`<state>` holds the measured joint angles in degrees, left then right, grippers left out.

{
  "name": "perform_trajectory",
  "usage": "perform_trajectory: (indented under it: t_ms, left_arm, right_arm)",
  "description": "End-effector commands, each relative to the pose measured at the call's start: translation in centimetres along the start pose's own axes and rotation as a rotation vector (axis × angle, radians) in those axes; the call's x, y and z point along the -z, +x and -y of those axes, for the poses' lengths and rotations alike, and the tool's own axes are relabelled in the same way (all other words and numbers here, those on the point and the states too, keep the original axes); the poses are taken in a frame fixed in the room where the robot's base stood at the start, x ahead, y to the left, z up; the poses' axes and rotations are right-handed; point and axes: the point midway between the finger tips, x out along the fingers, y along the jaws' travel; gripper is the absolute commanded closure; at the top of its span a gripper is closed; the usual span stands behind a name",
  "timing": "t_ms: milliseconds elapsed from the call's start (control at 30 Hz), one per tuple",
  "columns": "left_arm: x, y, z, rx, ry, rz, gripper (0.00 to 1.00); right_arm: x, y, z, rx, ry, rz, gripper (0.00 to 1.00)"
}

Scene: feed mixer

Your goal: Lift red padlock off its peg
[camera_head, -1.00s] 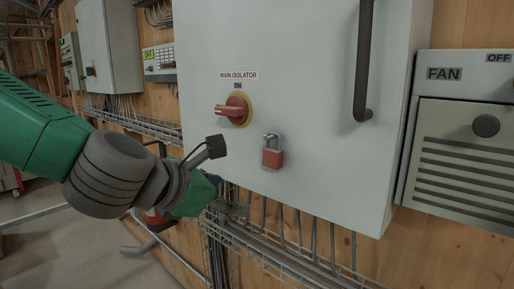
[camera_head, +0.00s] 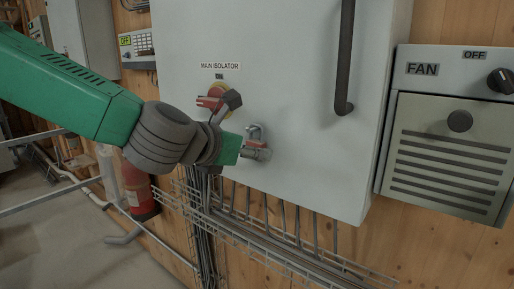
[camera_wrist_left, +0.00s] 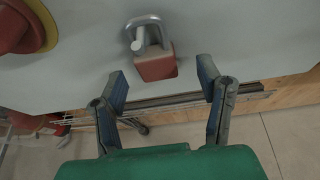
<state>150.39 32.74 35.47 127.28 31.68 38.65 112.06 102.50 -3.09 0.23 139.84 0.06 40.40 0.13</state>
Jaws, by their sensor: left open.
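The red padlock (camera_wrist_left: 156,64) hangs by its grey shackle from a peg (camera_wrist_left: 138,44) on the grey cabinet front in the left wrist view. My left gripper (camera_wrist_left: 164,82) is open, with one finger to each side just below the padlock and nothing between them. In the head view, my left gripper (camera_head: 257,152) is in front of the padlock (camera_head: 255,144) and hides most of it; the shackle shows above. My right gripper is not in view.
The red isolator handle (camera_head: 210,103) on its yellow plate is up and left of the padlock, close to my left wrist. A dark vertical door handle (camera_head: 345,60) is to the right. A wire cable tray (camera_head: 270,245) runs below the cabinet (camera_head: 320,170).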

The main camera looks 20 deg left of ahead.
Motion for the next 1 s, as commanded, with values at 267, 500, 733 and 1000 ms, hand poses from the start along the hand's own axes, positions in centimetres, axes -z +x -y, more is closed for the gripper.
perform_trajectory:
  t_ms: [267, 500, 733, 1000]
  left_arm:
    - [-0.2, 2.5, 0.6, 0.000, 0.005, -0.002, 0.40]
    - [-0.3, 2.7, 1.1, -0.002, 0.010, -0.002, 0.40]
    - [-0.2, 2.7, 0.4, -0.002, 0.004, 0.001, 0.90]
    - [-0.2, 2.7, 0.1, -0.002, 0.001, 0.001, 0.94]
  right_arm:
    - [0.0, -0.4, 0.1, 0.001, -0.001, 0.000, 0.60]
    - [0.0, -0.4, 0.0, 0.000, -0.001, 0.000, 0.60]
    - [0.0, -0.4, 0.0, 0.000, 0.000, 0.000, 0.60]
    - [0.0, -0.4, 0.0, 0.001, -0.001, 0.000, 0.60]
